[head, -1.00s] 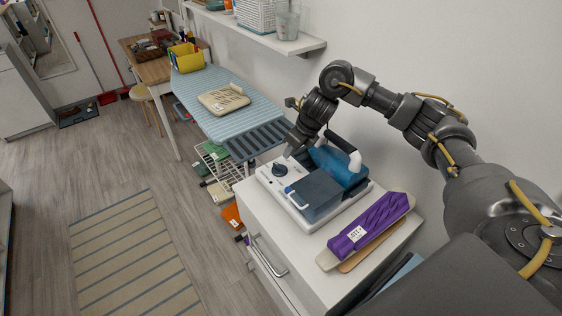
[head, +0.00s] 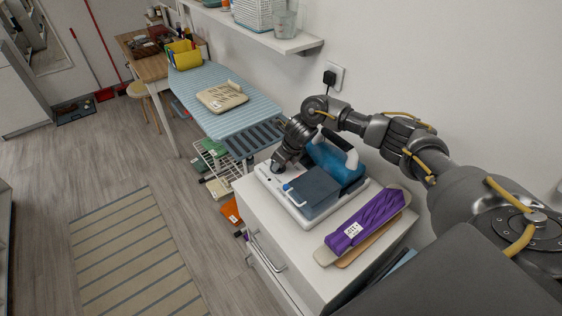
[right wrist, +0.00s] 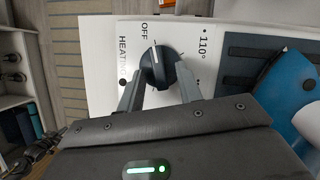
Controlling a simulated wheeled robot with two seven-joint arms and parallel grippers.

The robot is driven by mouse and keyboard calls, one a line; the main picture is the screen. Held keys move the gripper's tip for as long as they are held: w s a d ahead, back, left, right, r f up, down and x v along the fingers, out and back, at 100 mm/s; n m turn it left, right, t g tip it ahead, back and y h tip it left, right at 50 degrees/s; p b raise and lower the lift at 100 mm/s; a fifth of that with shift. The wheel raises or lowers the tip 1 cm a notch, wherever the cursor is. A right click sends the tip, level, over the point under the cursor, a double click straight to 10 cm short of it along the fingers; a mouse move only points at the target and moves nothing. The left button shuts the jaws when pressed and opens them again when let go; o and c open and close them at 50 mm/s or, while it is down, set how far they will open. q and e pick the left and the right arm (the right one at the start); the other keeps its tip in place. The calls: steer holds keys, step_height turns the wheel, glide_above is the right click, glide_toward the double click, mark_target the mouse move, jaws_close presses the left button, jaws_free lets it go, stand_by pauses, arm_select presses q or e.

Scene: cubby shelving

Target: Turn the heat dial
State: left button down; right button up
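The heat dial (right wrist: 158,68) is a round dark knob on the white panel of a heating device (head: 297,214). Its pale pointer line faces the top of the right wrist view, near the word OFF; a dot and 110° are printed to the right and HEATING to the left. My right gripper (right wrist: 159,80) is open, with one finger on each side of the dial; I cannot tell if they touch it. In the head view my right gripper (head: 277,165) is low over the device's far left corner and largely covers the dial. My left gripper is not in view.
A purple folded item (head: 364,222) lies in front on the white cabinet (head: 290,246). A wall shelf (head: 290,42) hangs above.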

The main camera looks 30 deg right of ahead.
jaws_close()
steer(key=shift+r, duration=0.1)
